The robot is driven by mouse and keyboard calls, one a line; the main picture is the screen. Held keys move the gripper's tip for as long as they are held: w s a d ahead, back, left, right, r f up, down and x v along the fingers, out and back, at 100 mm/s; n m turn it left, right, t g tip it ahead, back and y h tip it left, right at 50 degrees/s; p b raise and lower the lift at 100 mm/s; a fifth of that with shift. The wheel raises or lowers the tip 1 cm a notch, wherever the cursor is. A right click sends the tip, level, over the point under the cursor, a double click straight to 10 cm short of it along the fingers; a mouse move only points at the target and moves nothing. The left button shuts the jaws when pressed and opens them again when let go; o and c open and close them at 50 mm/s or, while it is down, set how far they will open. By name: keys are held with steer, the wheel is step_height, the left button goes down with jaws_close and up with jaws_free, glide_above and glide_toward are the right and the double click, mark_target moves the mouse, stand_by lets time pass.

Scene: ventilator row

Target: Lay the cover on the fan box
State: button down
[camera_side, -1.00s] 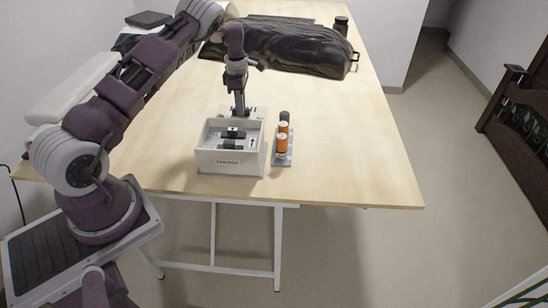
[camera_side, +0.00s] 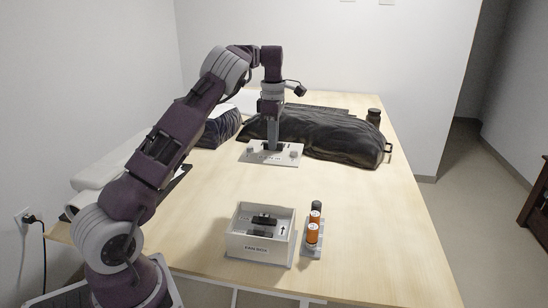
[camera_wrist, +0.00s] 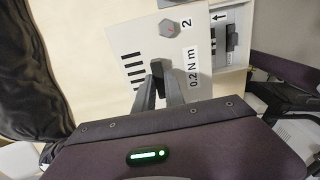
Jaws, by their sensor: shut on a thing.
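The cover (camera_side: 257,155) is a flat pale plate with grey knobs near its ends. In the wrist view the cover (camera_wrist: 137,67) shows black slots, a "2" and "0.2 N m". My gripper (camera_side: 273,148) is shut on it near its middle; the fingers (camera_wrist: 160,88) also show in the wrist view. The cover appears held roughly level above the table, behind the box in the side view. The fan box (camera_side: 250,250) is a white open-topped box with dark parts and an arrow inside. Part of the box (camera_wrist: 246,22) shows past the cover in the wrist view.
A grey holder (camera_side: 308,250) with orange cylinders (camera_side: 313,228) and a dark one stands close to the right of the box. A black bag (camera_side: 335,135) lies at the back, with a dark jar (camera_side: 374,117) behind it. The table's (camera_side: 400,240) right side is clear.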

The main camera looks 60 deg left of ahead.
steer(key=s+d, duration=1)
steer(key=d, duration=0.1)
step_height(320, 180, down, 10)
steer(key=shift+s+f, duration=0.15)
steer(key=shift+s, duration=0.15)
steer(key=shift+f, duration=0.2)
stand_by(0.5)
steer(key=shift+f, duration=0.25)
steer(key=shift+f, duration=0.3)
stand_by(0.6)
steer(key=shift+f, duration=0.15)
steer(key=shift+f, duration=0.2)
stand_by(0.4)
